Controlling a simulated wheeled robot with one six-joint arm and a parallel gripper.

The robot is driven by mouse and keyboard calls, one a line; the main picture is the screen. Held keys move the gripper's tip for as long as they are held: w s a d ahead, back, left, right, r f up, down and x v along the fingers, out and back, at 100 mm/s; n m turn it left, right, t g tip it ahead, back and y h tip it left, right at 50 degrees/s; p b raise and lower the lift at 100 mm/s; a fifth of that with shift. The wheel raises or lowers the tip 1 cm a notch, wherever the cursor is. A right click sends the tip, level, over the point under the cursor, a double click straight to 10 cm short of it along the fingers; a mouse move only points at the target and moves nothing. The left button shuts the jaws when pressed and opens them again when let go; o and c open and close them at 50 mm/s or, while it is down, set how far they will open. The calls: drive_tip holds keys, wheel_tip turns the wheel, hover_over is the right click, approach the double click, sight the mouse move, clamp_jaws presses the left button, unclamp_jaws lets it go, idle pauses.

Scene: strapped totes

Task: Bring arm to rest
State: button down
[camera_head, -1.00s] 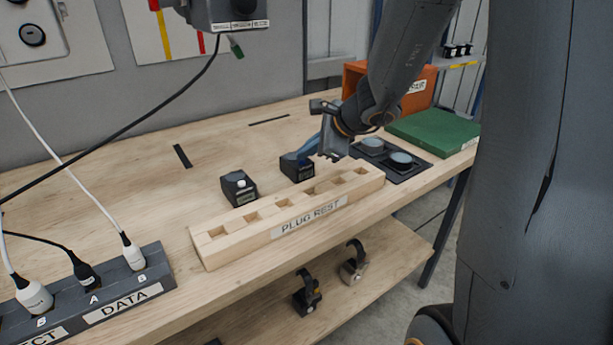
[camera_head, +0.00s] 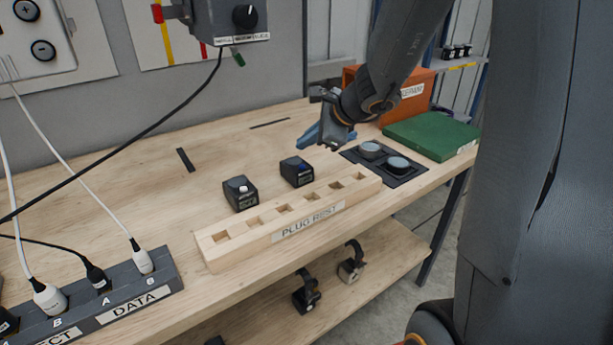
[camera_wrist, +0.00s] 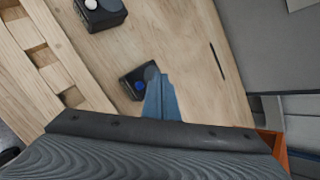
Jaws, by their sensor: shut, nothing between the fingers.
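My gripper (camera_head: 307,140) hangs over the bench behind the right part of the plug rest, with its blue fingers shut and nothing between them. In the wrist view, the fingers (camera_wrist: 160,100) overlap the edge of a small black box with a blue button (camera_wrist: 139,84). That box also shows in the head view (camera_head: 296,171), just below the fingertips. Whether they touch it I cannot tell, but the fingers look raised. My forearm comes down from the upper right.
The wooden plug rest (camera_head: 290,235) has empty square slots. A black box with a white button (camera_head: 240,193) stands behind it. A dark tray with two round pieces (camera_head: 385,163), a green slab (camera_head: 432,135) and an orange box (camera_head: 405,92) are right. White and black cables cross the left.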

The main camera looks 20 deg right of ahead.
wheel_tip(320, 180, up, 2)
drive_tip(key=shift+r+p, duration=0.1)
drive_tip(key=shift+p, duration=0.55)
